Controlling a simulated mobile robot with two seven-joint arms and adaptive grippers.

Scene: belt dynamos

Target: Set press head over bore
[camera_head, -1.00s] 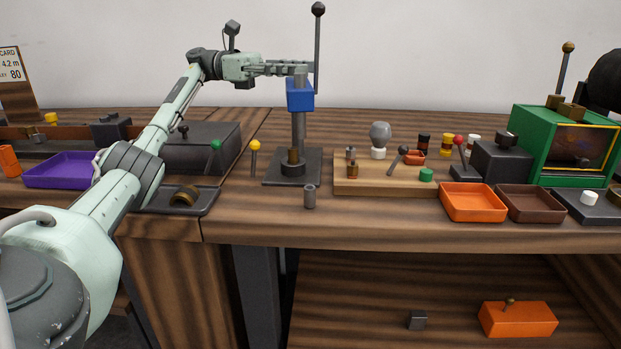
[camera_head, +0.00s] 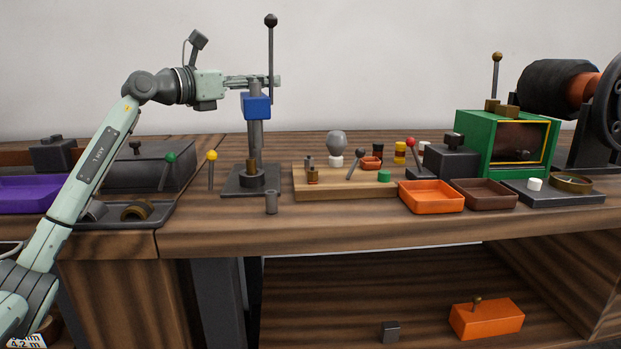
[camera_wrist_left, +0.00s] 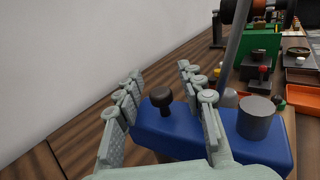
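The press has a blue head (camera_head: 257,106) on a grey column (camera_head: 256,140). Its dark base (camera_head: 250,182) carries a round socket with a brass-coloured piece (camera_head: 251,166) upright in it, below the head. A long lever (camera_head: 270,60) with a dark ball rises beside the head. My left gripper (camera_head: 262,81) is just above the head. In the left wrist view, the gripper's fingers (camera_wrist_left: 160,80) are spread on either side of a dark knob (camera_wrist_left: 160,97) on top of the blue head (camera_wrist_left: 165,130); contact with the knob is not visible. My right gripper is out of view.
A grey cylinder (camera_head: 271,202) stands in front of the press. A wooden board (camera_head: 340,191) with small parts lies to the right, then orange (camera_head: 431,209) and brown (camera_head: 490,206) trays. A yellow-knobbed lever (camera_head: 211,170) stands left of the base.

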